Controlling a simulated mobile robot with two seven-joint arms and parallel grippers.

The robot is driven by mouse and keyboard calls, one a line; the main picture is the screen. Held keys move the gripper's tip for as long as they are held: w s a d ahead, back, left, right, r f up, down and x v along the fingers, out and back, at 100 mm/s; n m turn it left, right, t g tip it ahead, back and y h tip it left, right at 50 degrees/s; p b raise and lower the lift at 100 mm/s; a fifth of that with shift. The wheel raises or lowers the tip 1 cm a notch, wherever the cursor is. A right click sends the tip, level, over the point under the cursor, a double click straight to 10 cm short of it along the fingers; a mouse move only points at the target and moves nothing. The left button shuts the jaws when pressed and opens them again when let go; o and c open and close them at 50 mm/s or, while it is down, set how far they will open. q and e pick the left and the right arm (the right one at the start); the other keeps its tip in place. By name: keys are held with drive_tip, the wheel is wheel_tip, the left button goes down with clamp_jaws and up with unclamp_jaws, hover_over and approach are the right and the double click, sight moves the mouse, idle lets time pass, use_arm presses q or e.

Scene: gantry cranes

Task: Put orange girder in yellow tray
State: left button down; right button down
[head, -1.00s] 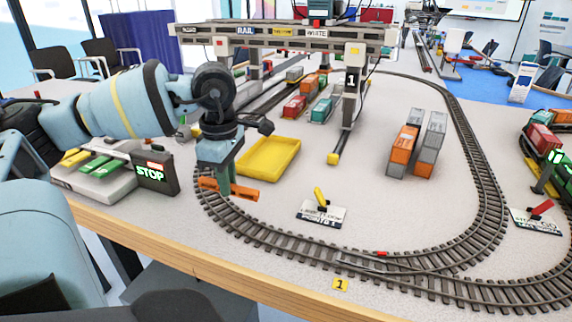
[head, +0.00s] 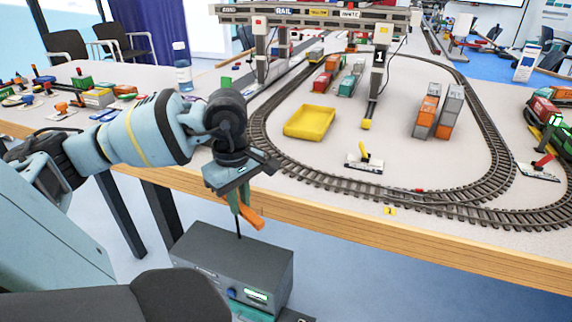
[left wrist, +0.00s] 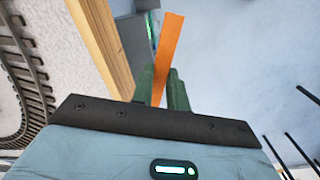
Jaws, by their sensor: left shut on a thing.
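My left gripper (head: 238,203) points down and is shut on the orange girder (head: 251,217). Gripper and girder appear in front of the table's near edge, with the floor and a grey box behind them in the head view. In the left wrist view the girder (left wrist: 169,48) stands out between the green fingers (left wrist: 163,88), which hide its held part. The yellow tray (head: 309,122) lies on the table, up and right of the gripper, inside the track loop. It looks empty. My right gripper is not in view.
The wooden table edge (head: 330,215) and the oval track (head: 290,168) lie between gripper and tray. A yellow lever on a white plate (head: 364,162) stands right of the tray. The gantry crane (head: 315,14) spans behind. A grey box (head: 232,268) stands below the gripper.

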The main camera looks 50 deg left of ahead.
use_arm(q)
drive_tip(key=w+d+f+m, duration=0.1)
drive_tip(key=w+d+m, duration=0.1)
drive_tip(key=d+m, duration=0.7)
drive_tip(key=w+d+f+m, duration=0.1)
drive_tip(key=w+d+m, duration=0.1)
drive_tip(key=d+m, duration=0.8)
drive_tip(key=d, duration=0.4)
drive_tip(key=shift+w, duration=0.35)
drive_tip(key=shift+d, duration=0.2)
